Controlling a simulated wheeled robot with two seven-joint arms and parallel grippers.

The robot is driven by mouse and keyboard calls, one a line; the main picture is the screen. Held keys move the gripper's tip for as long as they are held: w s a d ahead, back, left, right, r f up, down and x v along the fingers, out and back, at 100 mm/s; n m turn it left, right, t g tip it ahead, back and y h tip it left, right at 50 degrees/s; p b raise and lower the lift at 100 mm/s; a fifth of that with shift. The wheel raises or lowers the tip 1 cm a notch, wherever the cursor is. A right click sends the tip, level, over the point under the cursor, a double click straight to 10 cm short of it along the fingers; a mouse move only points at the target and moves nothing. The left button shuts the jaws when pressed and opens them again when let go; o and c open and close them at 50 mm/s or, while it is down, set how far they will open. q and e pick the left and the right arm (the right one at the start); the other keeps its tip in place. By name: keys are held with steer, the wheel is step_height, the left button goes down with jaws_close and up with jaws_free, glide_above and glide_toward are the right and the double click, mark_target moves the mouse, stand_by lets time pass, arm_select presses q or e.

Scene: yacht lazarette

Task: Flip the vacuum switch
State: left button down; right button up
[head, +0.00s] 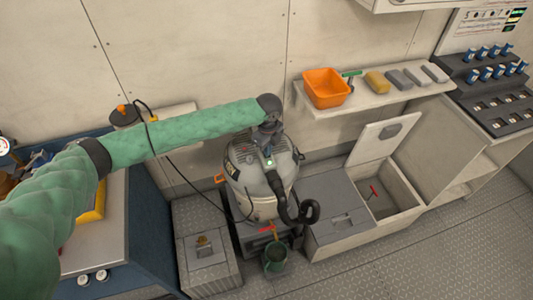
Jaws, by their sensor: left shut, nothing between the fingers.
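The vacuum (243,185) is a grey canister with a dark hose (297,211) on its right front; it stands upright on a low dark base. A small green-lit spot (269,162) shows on its top; I cannot tell whether this is the switch or a lamp beside it. My left gripper (268,146) is at the end of the green-sleeved arm, pointing down just above the vacuum's top, close behind the green spot. It is shut and empty. Whether it touches the lid cannot be made out, and it hides part of the top. My right gripper is out of view.
A shelf (385,99) behind on the right holds an orange bin (326,88) and several blocks. An open locker (388,190) stands right of the vacuum, and a grey box (207,255) left of it. A dark green cup (275,258) is in front. A black cable runs beside the vacuum.

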arm_select(q)
steer(key=shift+f, duration=0.75)
stand_by(0.5)
steer(key=shift+r+p, duration=2.5)
steer(key=shift+r, duration=1)
